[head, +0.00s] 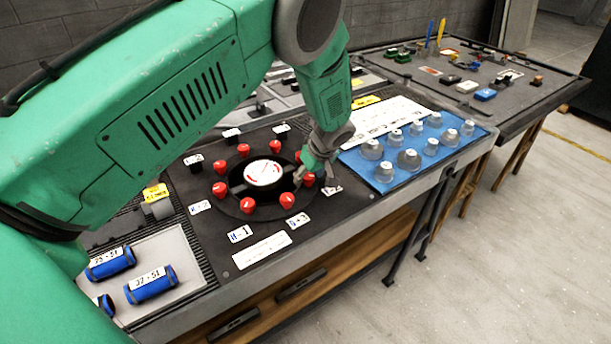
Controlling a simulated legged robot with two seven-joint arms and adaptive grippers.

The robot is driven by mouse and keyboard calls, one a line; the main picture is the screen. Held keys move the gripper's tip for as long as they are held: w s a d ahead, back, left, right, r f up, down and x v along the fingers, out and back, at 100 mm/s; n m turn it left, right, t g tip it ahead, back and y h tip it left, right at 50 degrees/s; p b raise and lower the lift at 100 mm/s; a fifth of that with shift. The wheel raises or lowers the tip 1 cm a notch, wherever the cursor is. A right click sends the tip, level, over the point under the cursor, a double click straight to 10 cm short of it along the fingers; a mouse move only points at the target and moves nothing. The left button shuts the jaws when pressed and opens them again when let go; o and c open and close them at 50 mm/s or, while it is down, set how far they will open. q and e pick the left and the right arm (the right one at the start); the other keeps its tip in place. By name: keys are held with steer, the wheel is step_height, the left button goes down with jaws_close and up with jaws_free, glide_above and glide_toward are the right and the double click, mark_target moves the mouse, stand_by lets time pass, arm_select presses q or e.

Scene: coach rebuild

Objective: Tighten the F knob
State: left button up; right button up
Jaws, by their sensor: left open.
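A ring of red knobs surrounds a white round gauge (263,173) on a black panel (238,258). White label tags lie around the ring; most letters are too small to read surely, and I cannot tell which tag says F. My left gripper (312,178) points down at the right side of the ring, its fingers open around or just beside a red knob (308,181). The fingers partly hide that knob, and I cannot tell whether they touch it. Another red knob (287,200) sits just in front of it, uncovered. My right gripper is out of view.
A blue mat (436,130) with several grey knobs lies right of the panel. Blue cylinders (151,284) lie on a light tray at the front left. A second table (537,90) with small parts stands at the back right. My left arm covers much of the left side.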

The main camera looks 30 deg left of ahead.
arm_select(q)
steer(key=shift+s+d+r, duration=0.1)
steer(key=shift+d+r, duration=0.15)
steer(key=shift+d, duration=0.4)
steer(key=shift+d+r, duration=0.25)
steer(key=shift+d, duration=0.35)
steer(key=c, duration=0.8)
steer(key=shift+r, duration=0.1)
jaws_close()
steer(key=a, duration=0.2)
steer(key=shift+s+a, duration=0.3)
steer(key=shift+c, duration=1.6)
jaws_free()
steer(key=shift+w+a+f, duration=0.35)
steer(key=shift+w+f, duration=0.1)
steer(key=shift+f, duration=0.15)
jaws_close()
steer(key=shift+f, duration=0.1)
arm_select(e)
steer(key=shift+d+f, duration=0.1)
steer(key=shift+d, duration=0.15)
